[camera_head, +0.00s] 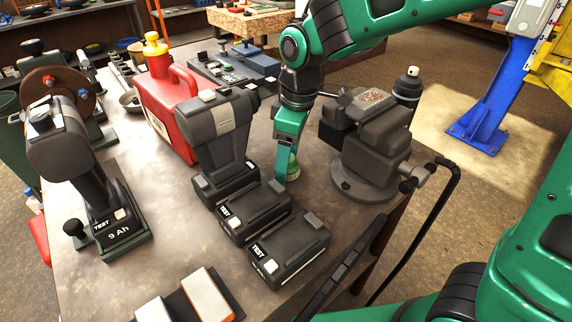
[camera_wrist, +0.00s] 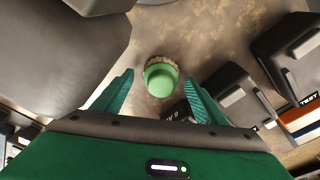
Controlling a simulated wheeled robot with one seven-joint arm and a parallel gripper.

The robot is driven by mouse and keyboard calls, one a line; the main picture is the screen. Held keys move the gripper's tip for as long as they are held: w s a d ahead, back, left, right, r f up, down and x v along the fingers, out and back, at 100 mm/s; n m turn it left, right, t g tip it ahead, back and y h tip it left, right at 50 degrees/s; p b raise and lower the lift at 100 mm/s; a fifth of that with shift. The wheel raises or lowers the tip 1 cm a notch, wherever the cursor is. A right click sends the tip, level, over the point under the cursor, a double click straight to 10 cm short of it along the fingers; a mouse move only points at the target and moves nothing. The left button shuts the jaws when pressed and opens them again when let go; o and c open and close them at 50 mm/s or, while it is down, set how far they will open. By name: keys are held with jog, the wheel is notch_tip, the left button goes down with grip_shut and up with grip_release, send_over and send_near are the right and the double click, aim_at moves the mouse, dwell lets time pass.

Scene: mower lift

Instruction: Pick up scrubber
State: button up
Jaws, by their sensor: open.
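The scrubber (camera_wrist: 160,76) shows in the wrist view as a round green cap with a pale bristle rim, standing on the workbench. It lies between and a little beyond my two open green fingers (camera_wrist: 157,97), with gaps on both sides. In the head view the scrubber (camera_head: 293,168) is partly hidden behind my gripper (camera_head: 287,160), which points down right beside it. I cannot tell from the head view whether they touch. My gripper holds nothing.
Black battery packs (camera_head: 290,247) and a drill (camera_head: 217,130) stand close on the left of my gripper. A grey vise (camera_head: 375,150) stands close on the right. A red can (camera_head: 168,110) is further left. The metal bench top (camera_head: 165,230) is crowded.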

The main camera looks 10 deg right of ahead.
jog(key=c, duration=1.1)
jog(key=shift+c, duration=0.2)
notch_tip(320, 180, up, 10)
jog(key=shift+r, duration=0.1)
jog(key=shift+s, duration=0.1)
jog(key=shift+o, duration=1.1)
jog(key=shift+c, duration=0.5)
